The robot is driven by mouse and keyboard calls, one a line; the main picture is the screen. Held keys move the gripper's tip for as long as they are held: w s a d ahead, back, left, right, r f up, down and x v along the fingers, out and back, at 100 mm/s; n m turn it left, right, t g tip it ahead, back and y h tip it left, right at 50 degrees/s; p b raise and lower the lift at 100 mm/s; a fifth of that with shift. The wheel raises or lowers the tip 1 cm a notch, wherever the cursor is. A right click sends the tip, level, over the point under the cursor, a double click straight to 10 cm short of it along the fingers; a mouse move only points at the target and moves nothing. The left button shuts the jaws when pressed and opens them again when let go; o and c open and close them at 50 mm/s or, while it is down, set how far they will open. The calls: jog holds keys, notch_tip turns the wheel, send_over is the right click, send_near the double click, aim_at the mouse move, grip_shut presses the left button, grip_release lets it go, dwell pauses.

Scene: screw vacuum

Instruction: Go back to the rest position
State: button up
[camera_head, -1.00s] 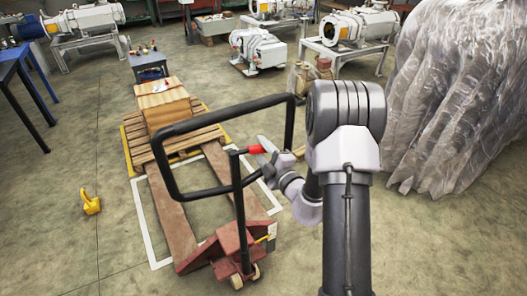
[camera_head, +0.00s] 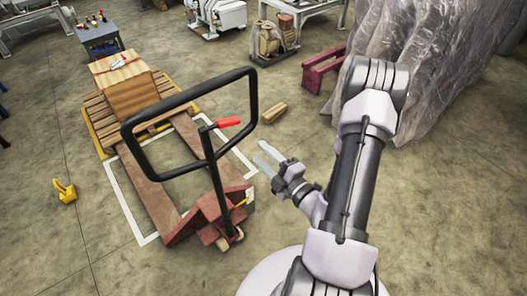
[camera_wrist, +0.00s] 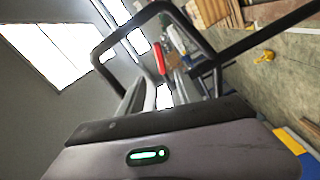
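My gripper (camera_head: 263,156) is in the head view, right of the red-brown pallet truck (camera_head: 222,215). Its two pale fingers are apart and I see nothing between them. The fingers point up and left, clear of the truck's red lever grip (camera_head: 229,122) and black looped handle (camera_head: 252,95). In the wrist view my gripper (camera_wrist: 160,92) also shows spread fingers with a bright gap between. The red lever (camera_wrist: 160,58) and the black handle (camera_wrist: 112,38) appear beyond them in that tilted view.
A wooden crate (camera_head: 128,88) sits on a pallet behind the truck. A plastic-draped bulk (camera_head: 440,60) stands behind my arm. A wooden block (camera_head: 273,112), a maroon stand (camera_head: 322,70) and a yellow object (camera_head: 65,191) are on the floor. The front left floor is clear.

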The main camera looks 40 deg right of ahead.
jog(key=s+a+r+n+g+y+b, duration=0.1)
jog(key=a+r+n+g+y, duration=0.2)
jog(key=a+n+y, duration=0.35)
jog(key=s+a+r+n+g+y+b, duration=0.1)
jog(key=a+r+n+g+y+b, duration=0.15)
jog(key=a+n, duration=0.6)
jog(key=s+a+r+n+g+y, duration=0.1)
jog(key=a+r+n+g+y, duration=0.3)
jog(key=a+n, duration=0.35)
jog(key=s+a+f+n+g+h+b, duration=0.25)
jog(key=s+n+g, duration=0.2)
jog(key=n, duration=0.35)
jog(key=s+a+f+n+g+h+b, duration=0.1)
jog(key=s+a+n+g, duration=0.25)
jog(key=s+n, duration=0.4)
jog(key=w+d+r+n+t+h+b, duration=0.1)
jog(key=d+n+t+h, duration=0.4)
jog(key=n, duration=1)
notch_tip(320, 180, up, 2)
jog(key=d+h+b, duration=0.1)
jog(key=d+h, duration=0.1)
jog(key=h, duration=0.1)
jog(key=shift+w+d, duration=0.25)
jog(key=shift+d, duration=0.1)
